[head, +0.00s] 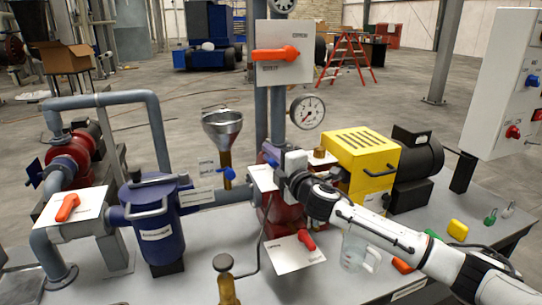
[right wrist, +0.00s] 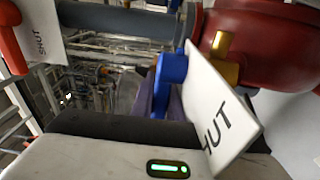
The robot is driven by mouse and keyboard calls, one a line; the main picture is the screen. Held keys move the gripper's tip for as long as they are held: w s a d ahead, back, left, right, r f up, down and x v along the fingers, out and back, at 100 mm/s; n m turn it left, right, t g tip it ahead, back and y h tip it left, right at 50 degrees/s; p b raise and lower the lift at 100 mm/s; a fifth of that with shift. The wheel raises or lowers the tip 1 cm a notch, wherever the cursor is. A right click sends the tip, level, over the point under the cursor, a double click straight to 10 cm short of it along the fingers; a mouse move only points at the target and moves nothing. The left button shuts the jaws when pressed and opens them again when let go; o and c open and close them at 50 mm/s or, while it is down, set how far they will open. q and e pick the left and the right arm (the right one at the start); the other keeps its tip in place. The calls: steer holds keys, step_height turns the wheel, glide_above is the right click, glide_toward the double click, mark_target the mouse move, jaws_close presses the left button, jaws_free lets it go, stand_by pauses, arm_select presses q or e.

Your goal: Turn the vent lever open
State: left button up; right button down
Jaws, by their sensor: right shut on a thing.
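A blue lever (right wrist: 172,68) stands beside a white plate (right wrist: 222,105) lettered SHUT in the right wrist view. In the head view the lever shows as a small blue piece (head: 270,160) by the white plate (head: 262,177), above the red pump body. I take it for the vent lever; no label reading vent is legible. My right gripper (head: 283,166) has come in from the right and is shut on the blue lever. Its fingers (right wrist: 165,95) hide part of the lever. My left gripper is not in view.
Orange levers sit on white plates at the left (head: 67,207), top (head: 276,54) and front (head: 307,240). A blue strainer (head: 158,225), a funnel (head: 222,130), a gauge (head: 307,111) and a yellow pump housing (head: 361,160) crowd around. A clear jug (head: 355,250) stands below my right arm.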

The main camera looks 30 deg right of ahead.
steer(key=shift+w+d+m+h, duration=0.2)
steer(key=shift+d+m+h, duration=0.15)
steer(key=shift+m+h, duration=0.6)
steer(key=c, duration=1.7)
jaws_free()
steer(key=shift+s+n, duration=0.1)
steer(key=shift+n, duration=0.15)
steer(key=v, duration=1)
steer(key=shift+a+r, duration=0.1)
steer(key=shift+a, duration=0.1)
